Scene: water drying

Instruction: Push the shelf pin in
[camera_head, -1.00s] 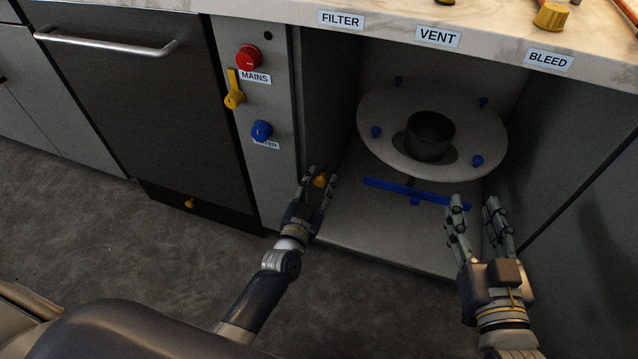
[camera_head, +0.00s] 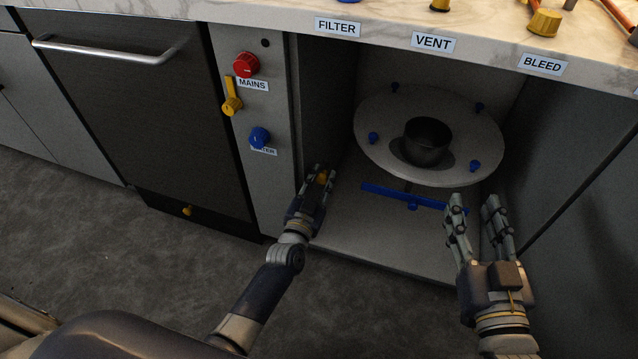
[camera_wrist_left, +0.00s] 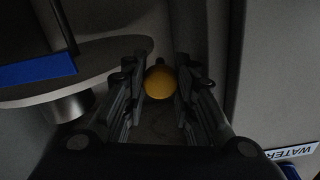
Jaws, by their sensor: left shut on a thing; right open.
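The shelf pin shows as a yellow round knob (camera_head: 322,177) at the left inner side of the open cabinet. It also shows in the left wrist view (camera_wrist_left: 159,82), between the two fingers. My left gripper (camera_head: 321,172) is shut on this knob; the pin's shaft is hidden. The round shelf (camera_head: 385,155) is a pale tilted disc with blue pegs around it and a dark cup in its middle. A blue bar (camera_head: 385,193) lies in front of and below it. My right gripper (camera_head: 473,203) is open and empty at the cabinet's front right.
A side panel carries a red knob (camera_head: 246,64), a yellow lever (camera_head: 231,97) and a blue knob (camera_head: 259,138). A dark appliance door (camera_head: 140,120) stands left. The countertop edge (camera_head: 390,33) overhangs the cabinet. The cabinet floor (camera_head: 370,235) is clear at the front.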

